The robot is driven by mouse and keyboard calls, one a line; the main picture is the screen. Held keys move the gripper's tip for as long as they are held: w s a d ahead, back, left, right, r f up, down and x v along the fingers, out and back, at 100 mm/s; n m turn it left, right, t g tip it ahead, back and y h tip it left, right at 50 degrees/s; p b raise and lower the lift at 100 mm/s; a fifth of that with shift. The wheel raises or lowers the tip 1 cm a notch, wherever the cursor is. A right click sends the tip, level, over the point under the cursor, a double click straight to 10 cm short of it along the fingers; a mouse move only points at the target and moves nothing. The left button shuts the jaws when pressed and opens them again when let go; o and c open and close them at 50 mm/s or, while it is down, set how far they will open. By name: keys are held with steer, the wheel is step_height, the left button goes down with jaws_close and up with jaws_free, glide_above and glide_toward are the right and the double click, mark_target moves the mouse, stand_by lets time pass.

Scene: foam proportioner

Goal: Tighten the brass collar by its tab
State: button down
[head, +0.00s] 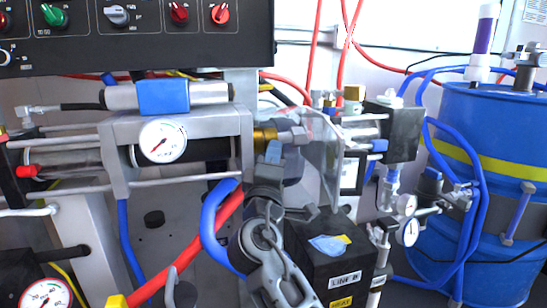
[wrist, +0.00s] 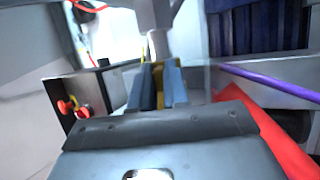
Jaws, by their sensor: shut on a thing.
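The brass collar (head: 264,136) sits at the right end of the grey cylinder block in the head view, beside a metal fitting. My gripper (head: 274,152) comes up from below and its fingertips are at the collar. In the wrist view my gripper (wrist: 158,76) has its two blue-grey fingers close together, with a narrow brass-coloured piece, the collar's tab (wrist: 158,96), between them. The gripper is shut on the tab. The fingers hide most of the tab in the head view.
A clear guard plate (head: 322,150) stands just right of my gripper. A pressure gauge (head: 163,140) is to the left. A dark heater box (head: 335,255) and blue and red hoses (head: 205,240) lie close to my arm. A blue drum (head: 500,200) stands at far right.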

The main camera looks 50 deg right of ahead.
steer(key=c, duration=1.2)
jaws_free()
steer(key=shift+f, duration=0.1)
steer(key=shift+a, duration=0.1)
steer(key=v, duration=0.7)
steer(key=shift+s+a, duration=0.15)
steer(key=shift+a, duration=0.1)
steer(key=shift+f, duration=0.15)
